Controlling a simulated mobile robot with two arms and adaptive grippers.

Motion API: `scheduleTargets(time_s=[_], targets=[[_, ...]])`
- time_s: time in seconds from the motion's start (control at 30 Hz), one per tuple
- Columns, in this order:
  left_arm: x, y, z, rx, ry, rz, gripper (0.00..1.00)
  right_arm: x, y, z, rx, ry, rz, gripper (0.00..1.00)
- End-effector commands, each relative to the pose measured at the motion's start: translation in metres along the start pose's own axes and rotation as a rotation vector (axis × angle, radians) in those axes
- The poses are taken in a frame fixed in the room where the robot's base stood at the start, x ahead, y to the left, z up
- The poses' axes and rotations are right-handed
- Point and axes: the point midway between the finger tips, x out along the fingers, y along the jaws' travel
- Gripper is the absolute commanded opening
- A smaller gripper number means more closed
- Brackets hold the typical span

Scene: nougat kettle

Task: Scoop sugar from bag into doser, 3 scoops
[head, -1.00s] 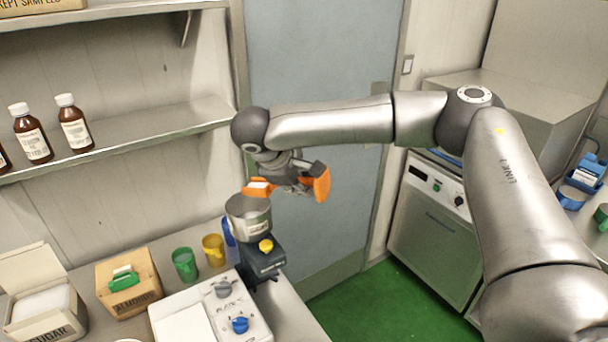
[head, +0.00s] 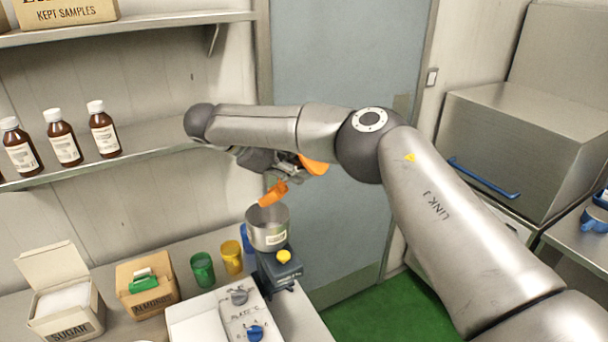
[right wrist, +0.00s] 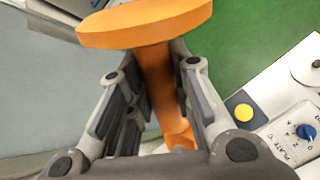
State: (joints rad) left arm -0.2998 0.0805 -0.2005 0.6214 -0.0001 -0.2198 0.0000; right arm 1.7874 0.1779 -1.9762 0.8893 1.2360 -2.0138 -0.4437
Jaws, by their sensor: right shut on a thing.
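My right gripper (head: 287,172) is shut on an orange scoop (head: 273,194). Whether anything is in the bowl cannot be seen. In the right wrist view the scoop's handle (right wrist: 157,80) runs between the fingers, with its round end nearest the camera. The sugar container (head: 70,315), an open box labelled SUGAR with white sugar inside, stands at the lower left. My left gripper is not in view.
An almonds box (head: 150,290) with a green scoop on it, a green cup (head: 203,270) and a yellow cup (head: 231,258) stand between sugar and doser. A hot plate (head: 235,318) is in front. A shelf with brown bottles (head: 63,140) is above.

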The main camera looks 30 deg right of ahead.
Motion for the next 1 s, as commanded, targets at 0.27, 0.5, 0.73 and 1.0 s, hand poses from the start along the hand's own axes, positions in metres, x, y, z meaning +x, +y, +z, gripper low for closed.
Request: scheduleTargets(time_s=[0.27, 0.5, 0.73, 1.0], targets=[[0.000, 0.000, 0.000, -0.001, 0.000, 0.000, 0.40, -0.014, 0.009, -0.001, -0.055, -0.085, 0.002, 0.00], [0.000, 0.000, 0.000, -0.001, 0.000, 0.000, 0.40, -0.017, 0.015, -0.004, -0.090, -0.132, -0.003, 0.00], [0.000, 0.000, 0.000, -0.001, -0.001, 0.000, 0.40, -0.022, 0.017, -0.003, -0.112, -0.160, -0.003, 0.00], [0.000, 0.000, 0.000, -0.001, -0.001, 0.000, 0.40, -0.025, 0.018, -0.003, -0.119, -0.167, -0.003, 0.00]])
